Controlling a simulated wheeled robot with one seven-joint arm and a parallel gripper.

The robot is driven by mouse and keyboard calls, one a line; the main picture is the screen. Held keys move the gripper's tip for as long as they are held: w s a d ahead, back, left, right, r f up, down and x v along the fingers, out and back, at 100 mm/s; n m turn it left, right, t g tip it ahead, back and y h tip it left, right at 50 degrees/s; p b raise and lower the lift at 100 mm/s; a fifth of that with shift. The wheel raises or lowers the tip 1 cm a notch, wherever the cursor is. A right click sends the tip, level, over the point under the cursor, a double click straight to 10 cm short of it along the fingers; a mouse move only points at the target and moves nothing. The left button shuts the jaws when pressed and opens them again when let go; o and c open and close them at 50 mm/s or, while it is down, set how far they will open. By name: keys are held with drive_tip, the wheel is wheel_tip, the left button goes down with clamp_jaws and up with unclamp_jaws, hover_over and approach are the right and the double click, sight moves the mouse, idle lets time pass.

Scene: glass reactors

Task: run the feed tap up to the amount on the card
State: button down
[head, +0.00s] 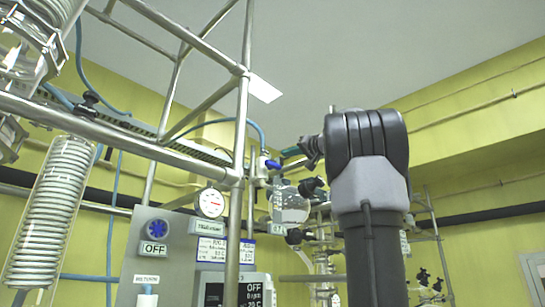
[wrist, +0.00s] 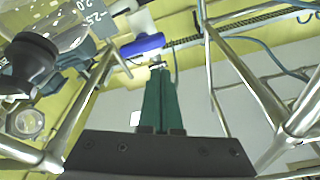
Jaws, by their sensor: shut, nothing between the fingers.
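A blue-handled tap (head: 273,164) sits above a clear graduated vessel (head: 291,206) in the head view. In the wrist view the blue handle (wrist: 142,47) lies just beyond and slightly left of my fingertips. My gripper (head: 286,153) has its green fingers together and empty, close to the blue tap; in the wrist view a small gap seems to separate the fingertips (wrist: 158,70) from it, but contact is hard to tell. The vessel's printed scale (wrist: 92,18) shows at the upper left. White cards (head: 211,249) with small print hang on the panel; their amounts are unreadable.
A black knob (head: 312,187) is beside the vessel, and looms large in the wrist view (wrist: 30,65). Metal frame tubes (head: 241,120) stand left of my arm. A gauge (head: 210,203) and a grey panel with an OFF display (head: 154,248) are lower left. A coiled condenser (head: 50,210) hangs far left.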

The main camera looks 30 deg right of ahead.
drive_tip(key=s+d+r+n+t+y, duration=0.1)
drive_tip(key=r+n+y, duration=0.1)
drive_tip(key=n, duration=0.4)
wheel_tip(320, 180, up, 3)
hover_over(272, 165)
drive_tip(key=s, duration=0.1)
drive_tip(key=f, duration=0.4)
drive_tip(key=shift+s+a, duration=0.1)
drive_tip(key=shift+s, duration=0.25)
drive_tip(key=n, duration=0.1)
drive_tip(key=f+n+y, duration=0.1)
drive_tip(key=n, duration=0.1)
drive_tip(key=n+g+y, duration=0.1)
drive_tip(key=n, duration=0.1)
drive_tip(key=shift+a+f, duration=0.15)
drive_tip(key=shift+a, duration=0.1)
drive_tip(key=shift+s, duration=0.1)
